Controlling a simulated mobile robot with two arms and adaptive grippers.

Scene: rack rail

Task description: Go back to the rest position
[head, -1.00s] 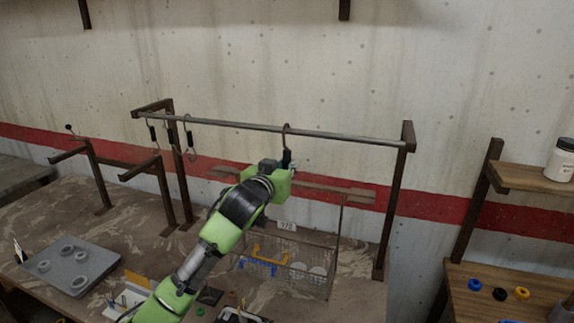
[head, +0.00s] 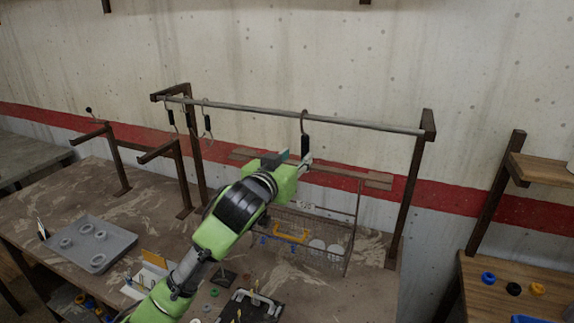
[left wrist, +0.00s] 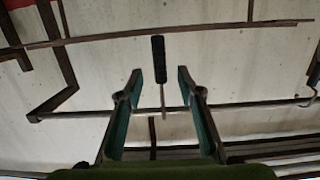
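My left gripper (head: 296,159) is open and empty, just below and left of a hook with a black grip (head: 305,143) on the rail (head: 350,121). In the left wrist view the two fingers of my left gripper (left wrist: 159,74) stand apart. The hook's black grip (left wrist: 159,58) shows in line with the gap between them, not clasped. My left arm reaches up across the table from the bottom. My right gripper is not in view.
Several other hooks (head: 207,122) hang at the rail's left end. A wire basket (head: 340,240) stands behind my arm. A grey tray (head: 120,243) with rings lies at the left. A wooden shelf unit (head: 510,290) stands at the right, and the rail's posts (head: 408,200) rise nearby.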

